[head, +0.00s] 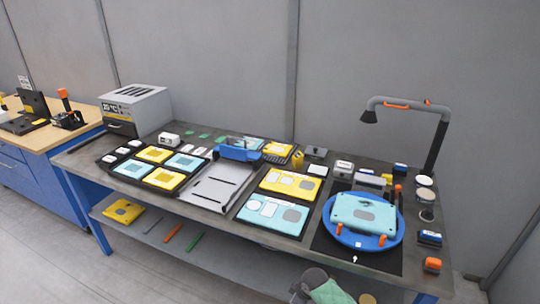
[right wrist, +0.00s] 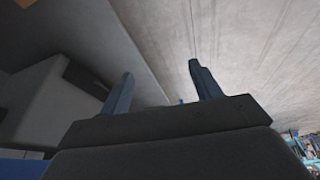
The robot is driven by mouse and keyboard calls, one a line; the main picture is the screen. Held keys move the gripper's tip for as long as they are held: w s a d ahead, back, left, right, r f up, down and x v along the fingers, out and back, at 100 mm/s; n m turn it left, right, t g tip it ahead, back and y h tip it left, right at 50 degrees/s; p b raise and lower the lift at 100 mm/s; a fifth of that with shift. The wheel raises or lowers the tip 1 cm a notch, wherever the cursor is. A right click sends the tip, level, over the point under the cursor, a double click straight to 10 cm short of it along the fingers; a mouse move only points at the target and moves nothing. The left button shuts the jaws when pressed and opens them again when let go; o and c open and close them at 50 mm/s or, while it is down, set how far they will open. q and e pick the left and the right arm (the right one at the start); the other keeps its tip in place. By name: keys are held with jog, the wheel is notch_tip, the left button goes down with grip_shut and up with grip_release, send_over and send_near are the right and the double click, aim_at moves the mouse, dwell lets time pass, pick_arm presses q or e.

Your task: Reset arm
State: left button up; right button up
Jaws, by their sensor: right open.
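My right gripper (right wrist: 160,85) shows in the right wrist view, with its two dark blue fingers apart and nothing between them. Behind the fingers that view shows a pale streaked surface and a grey wall-like surface. Neither of my grippers shows in the head view, and my left gripper is in no view. In the head view the workbench (head: 292,226) holds a blue round turntable (head: 350,236) with a light blue case (head: 362,214) lying on it.
Yellow and light blue panels (head: 292,183) lie on the bench beside a grey tray (head: 210,190) with a blue carriage (head: 240,150). A grey heater-like box (head: 135,108) stands at the left end. A bent lamp arm (head: 440,145) rises at the right. Floor (head: 40,260) is clear front left.

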jog(key=s+d+f+m+h+b, duration=0.1)
jog(key=s+d+f+m+b, duration=0.15)
jog(key=s+f, duration=0.7)
jog(key=s+d+f+m+b, duration=0.15)
jog(key=s+f+m, duration=0.35)
jog(key=f, duration=0.8)
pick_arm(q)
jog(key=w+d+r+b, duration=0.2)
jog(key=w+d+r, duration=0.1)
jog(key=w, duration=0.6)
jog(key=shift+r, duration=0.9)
pick_arm(e)
jog(key=s+d+f+m+h, duration=0.1)
jog(key=s+d+f, duration=0.2)
jog(key=s+f, duration=0.4)
jog(key=s+d+f+m, duration=0.1)
jog(key=s+d+f, duration=0.2)
jog(key=s+f, duration=0.5)
jog(key=s, duration=0.8)
jog(key=shift+s+d+m+g+h, duration=0.25)
jog(key=shift+d+m+g+h, duration=0.05)
jog(key=shift+d+m+h, duration=0.1)
jog(key=shift+f, duration=0.1)
